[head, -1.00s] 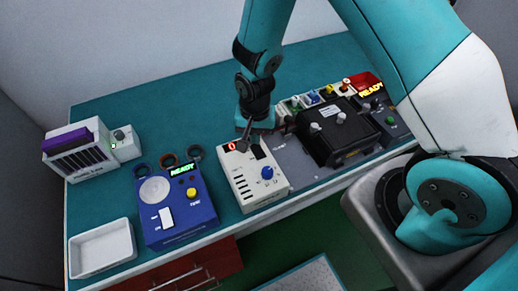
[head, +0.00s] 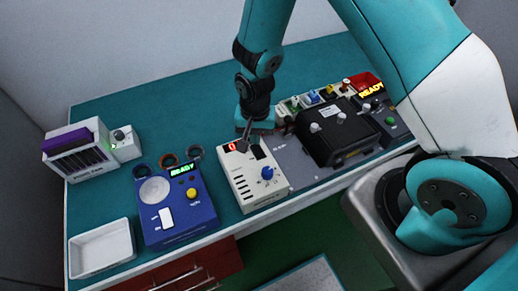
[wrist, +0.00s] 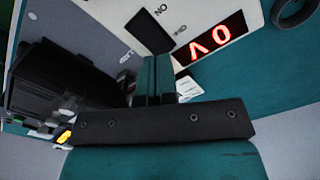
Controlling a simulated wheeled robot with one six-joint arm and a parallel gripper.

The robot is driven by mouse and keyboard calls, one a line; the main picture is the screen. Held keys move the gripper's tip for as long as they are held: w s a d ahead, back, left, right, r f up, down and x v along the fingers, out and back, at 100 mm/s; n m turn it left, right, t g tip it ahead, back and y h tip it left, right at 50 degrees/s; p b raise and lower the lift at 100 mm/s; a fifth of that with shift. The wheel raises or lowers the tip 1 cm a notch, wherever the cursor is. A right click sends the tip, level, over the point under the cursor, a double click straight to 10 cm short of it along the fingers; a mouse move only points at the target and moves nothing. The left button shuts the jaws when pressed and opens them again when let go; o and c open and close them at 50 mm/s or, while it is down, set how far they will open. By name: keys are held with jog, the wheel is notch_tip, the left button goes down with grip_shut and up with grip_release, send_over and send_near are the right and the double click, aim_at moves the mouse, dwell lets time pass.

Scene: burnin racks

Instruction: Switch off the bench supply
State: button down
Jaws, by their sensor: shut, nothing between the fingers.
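The bench supply (head: 247,190) is a cream box with a red lit display (head: 232,147), a blue knob (head: 267,173) and a black rocker switch (head: 258,152). In the wrist view the display (wrist: 215,42) appears upside down and reads "0 V". The rocker switch (wrist: 149,32) there has "ON" lettering beside it. My gripper (head: 245,141) is shut and empty, pointing down over the supply's far end, between display and switch in the head view. In the wrist view its fingers (wrist: 154,72) end close to the switch; I cannot tell whether they touch it.
Left of the supply are a blue device (head: 178,207) showing READY, a white tray (head: 101,248) and a white rack (head: 78,150). A black box with knobs (head: 338,132) stands close on the right. The bench (head: 170,105) is clear behind.

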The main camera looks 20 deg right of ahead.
jog(key=shift+f+b, duration=0.95)
jog(key=shift+f, duration=0.3)
dwell(0.9)
jog(key=shift+r, duration=0.15)
jog(key=shift+r+p, duration=2.7)
jog(key=shift+r, duration=0.75)
jog(key=shift+a+r+b, duration=0.15)
jog(key=shift+r+b, duration=0.1)
jog(key=shift+b, duration=0.05)
jog(key=s+a+r+n+y+b, duration=0.35)
jog(key=s+r+n+b, duration=0.3)
jog(key=r, duration=0.65)
jog(key=s+r+n+b, duration=0.1)
jog(key=s+r+n, duration=0.1)
jog(key=s, duration=0.4)
jog(key=s+r+n+b, duration=0.2)
jog(key=s+n, duration=0.2)
jog(key=s, duration=0.2)
jog(key=shift+a+r+n+y, duration=0.3)
jog(key=shift+r+n+y, duration=0.05)
jog(key=shift+r, duration=0.05)
